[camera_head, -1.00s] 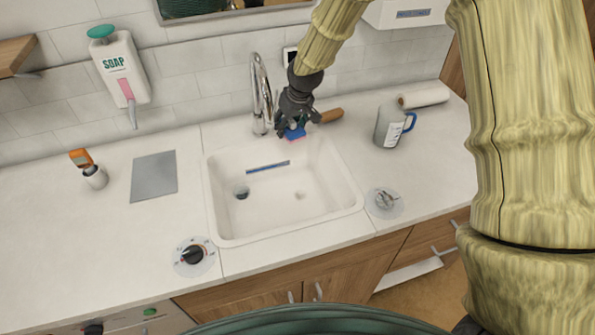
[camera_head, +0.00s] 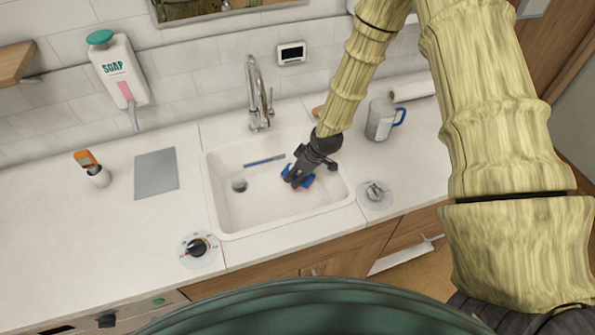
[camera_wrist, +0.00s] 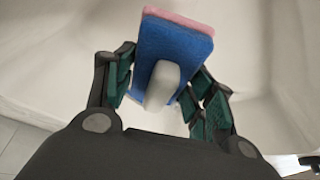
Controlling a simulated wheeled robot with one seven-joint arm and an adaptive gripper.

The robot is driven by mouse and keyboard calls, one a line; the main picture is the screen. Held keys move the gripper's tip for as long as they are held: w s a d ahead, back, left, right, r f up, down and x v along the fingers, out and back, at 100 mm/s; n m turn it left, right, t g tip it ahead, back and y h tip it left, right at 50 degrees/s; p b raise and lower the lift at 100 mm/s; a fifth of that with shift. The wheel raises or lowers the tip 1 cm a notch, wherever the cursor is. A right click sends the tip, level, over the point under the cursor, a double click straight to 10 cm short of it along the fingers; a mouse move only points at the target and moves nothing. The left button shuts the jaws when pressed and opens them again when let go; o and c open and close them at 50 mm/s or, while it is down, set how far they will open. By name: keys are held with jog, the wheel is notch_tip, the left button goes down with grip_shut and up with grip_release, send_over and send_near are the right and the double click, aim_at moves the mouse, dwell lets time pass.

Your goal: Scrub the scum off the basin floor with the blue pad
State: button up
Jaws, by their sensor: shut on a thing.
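The blue pad (camera_head: 304,180) is in my gripper (camera_head: 293,180), down inside the right part of the white basin (camera_head: 255,212). In the wrist view the pad (camera_wrist: 190,45) has a blue body, a pink layer at its far edge and a grey handle (camera_wrist: 161,85). My gripper (camera_wrist: 160,85) is shut on that handle, with a finger on each side. The scum spot seen earlier on the right of the basin floor is hidden behind my gripper and the pad. I cannot tell whether the pad touches the floor.
A drain (camera_head: 239,185) and a blue strip (camera_head: 264,160) are in the basin. The tap (camera_head: 258,95) rises behind it. A dial (camera_head: 197,247) is at front left.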

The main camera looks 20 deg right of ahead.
jog(key=b, duration=0.2)
send_over(296, 190)
jog(key=shift+s+d+f, duration=0.1)
jog(key=shift+d+f, duration=0.1)
jog(key=shift+f, duration=1.05)
jog(key=shift+s+d+f, duration=0.1)
jog(key=shift+d+f, duration=0.05)
jog(key=shift+f, duration=1.05)
jog(key=shift+f+b, duration=0.85)
jog(key=shift+f, duration=0.15)
jog(key=shift+w, duration=0.1)
jog(key=shift+w+r+b, duration=0.1)
jog(key=shift+w+b, duration=0.25)
jog(key=shift+w, duration=1.55)
jog(key=shift+s+f, duration=0.2)
jog(key=shift+s, duration=0.95)
jog(key=shift+s+f, duration=0.2)
jog(key=shift+s, duration=0.9)
jog(key=shift+r, duration=0.1)
